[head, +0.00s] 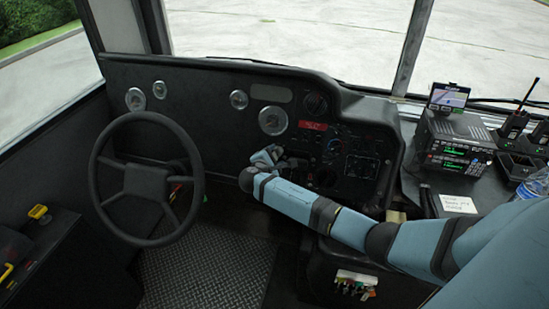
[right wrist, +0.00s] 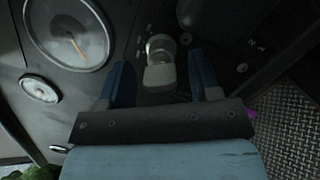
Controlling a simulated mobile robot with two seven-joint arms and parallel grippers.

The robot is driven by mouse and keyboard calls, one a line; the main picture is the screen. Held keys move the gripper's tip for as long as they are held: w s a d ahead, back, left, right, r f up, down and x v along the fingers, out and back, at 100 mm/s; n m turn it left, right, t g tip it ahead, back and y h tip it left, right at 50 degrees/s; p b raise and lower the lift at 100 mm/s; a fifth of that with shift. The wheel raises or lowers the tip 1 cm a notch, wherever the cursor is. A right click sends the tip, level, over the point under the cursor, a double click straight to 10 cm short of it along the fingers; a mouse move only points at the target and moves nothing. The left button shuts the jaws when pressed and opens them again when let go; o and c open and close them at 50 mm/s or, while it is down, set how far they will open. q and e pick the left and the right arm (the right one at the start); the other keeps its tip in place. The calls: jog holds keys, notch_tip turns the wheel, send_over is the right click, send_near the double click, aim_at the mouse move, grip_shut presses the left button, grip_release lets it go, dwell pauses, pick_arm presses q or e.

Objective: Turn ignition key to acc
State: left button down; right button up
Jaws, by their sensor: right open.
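In the right wrist view, the ignition key (right wrist: 159,76) shows as a pale flat head standing out from a round metal lock (right wrist: 160,44) in the dark dash panel. My right gripper (right wrist: 158,62) is open, with one dark blue finger on each side of the key and a visible gap to both. In the head view, my right gripper (head: 264,156) is at the lower dash, right of the steering wheel, and hides the key and lock there. I cannot tell which position the key is set to. My left gripper is not in view.
The steering wheel (head: 146,181) stands left of my right gripper. A radio (head: 455,143), a small screen (head: 449,96) and a white note (head: 458,204) are at the right. The ribbed floor (head: 205,270) is clear.

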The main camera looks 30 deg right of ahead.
jog(key=shift+w+d+f, duration=0.1)
jog(key=shift+d, duration=0.1)
grip_shut()
jog(key=shift+a, duration=0.1)
